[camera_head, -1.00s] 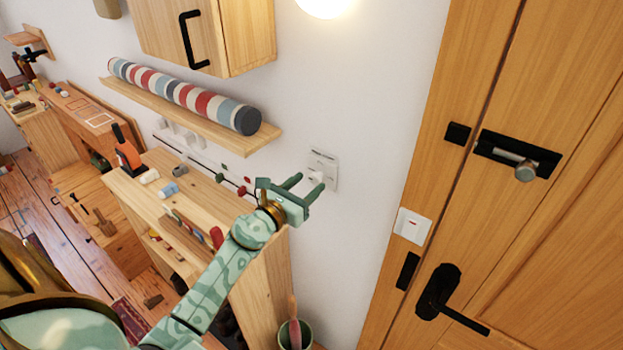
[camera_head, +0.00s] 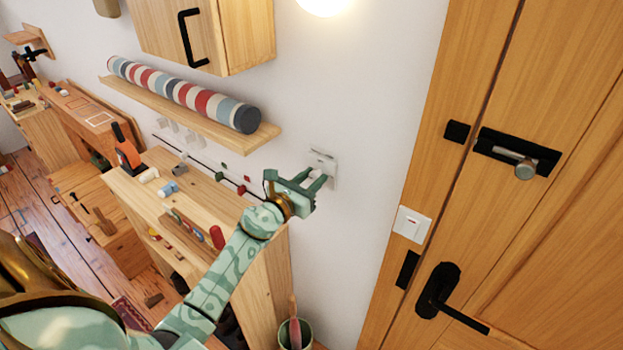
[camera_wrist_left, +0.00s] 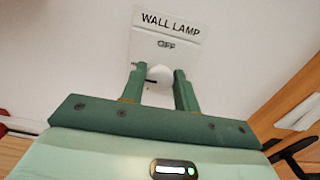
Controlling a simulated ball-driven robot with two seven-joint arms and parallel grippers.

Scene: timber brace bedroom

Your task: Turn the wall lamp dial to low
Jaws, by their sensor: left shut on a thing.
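The wall lamp dial (camera_wrist_left: 159,76) is a white knob on a pale wall plate (camera_wrist_left: 168,24) lettered "WALL LAMP", with "OFF" just above the knob. In the head view the plate (camera_head: 331,158) is on the white wall, left of the door; the knob is mostly hidden by my fingers. My left gripper (camera_head: 318,178) reaches the plate, and in the left wrist view its green fingers (camera_wrist_left: 157,84) are shut on the dial, one on each side. A dark mark shows low on the knob's left side. My right gripper is not in view.
A lit lamp (camera_head: 325,6) glows above the plate. A wall shelf (camera_head: 190,116) with a striped roll (camera_head: 185,95) and a wooden workbench (camera_head: 190,218) lie to the left. The door (camera_head: 540,220) and a white switch (camera_head: 412,225) are at right.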

